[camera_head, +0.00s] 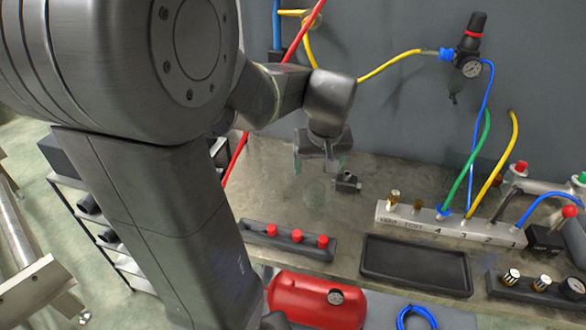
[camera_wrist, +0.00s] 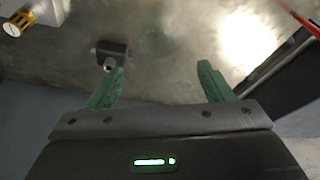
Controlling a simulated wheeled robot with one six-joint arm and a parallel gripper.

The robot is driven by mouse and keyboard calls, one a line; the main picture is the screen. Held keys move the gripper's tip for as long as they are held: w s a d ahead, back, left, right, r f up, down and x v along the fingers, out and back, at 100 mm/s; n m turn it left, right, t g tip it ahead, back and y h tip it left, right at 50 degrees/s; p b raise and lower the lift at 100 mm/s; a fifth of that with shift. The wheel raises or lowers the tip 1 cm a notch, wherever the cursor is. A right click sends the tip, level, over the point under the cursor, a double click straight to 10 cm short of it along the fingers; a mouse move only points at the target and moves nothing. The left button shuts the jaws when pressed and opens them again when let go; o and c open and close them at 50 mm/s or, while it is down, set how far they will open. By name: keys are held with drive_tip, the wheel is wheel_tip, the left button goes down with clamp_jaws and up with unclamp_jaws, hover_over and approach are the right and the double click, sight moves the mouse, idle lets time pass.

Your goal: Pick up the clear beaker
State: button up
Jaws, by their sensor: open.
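My gripper (camera_head: 319,164) hangs over the bench, pointing down. In the wrist view my gripper (camera_wrist: 161,68) has its two green fingers wide apart with nothing held between them.
A small black fitting (camera_head: 347,183) sits right of my gripper. A dark rack with red-capped pieces (camera_head: 290,238) lies at the bench's front edge. A black tray (camera_head: 416,288) and a numbered manifold (camera_head: 450,226) with hoses stand to the right. A red tank (camera_head: 315,300) is below.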

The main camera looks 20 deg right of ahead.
approach(315, 190)
drive_tip(key=f, duration=0.1)
drive_tip(key=a+f, duration=0.1)
drive_tip(key=f, duration=0.1)
drive_tip(key=shift+s, duration=0.2)
drive_tip(key=shift+d+x, duration=0.2)
drive_tip(key=shift+x, duration=2.4)
drive_tip(key=shift+r, duration=0.1)
drive_tip(key=c, duration=1)
drive_tip(key=shift+c, duration=0.2)
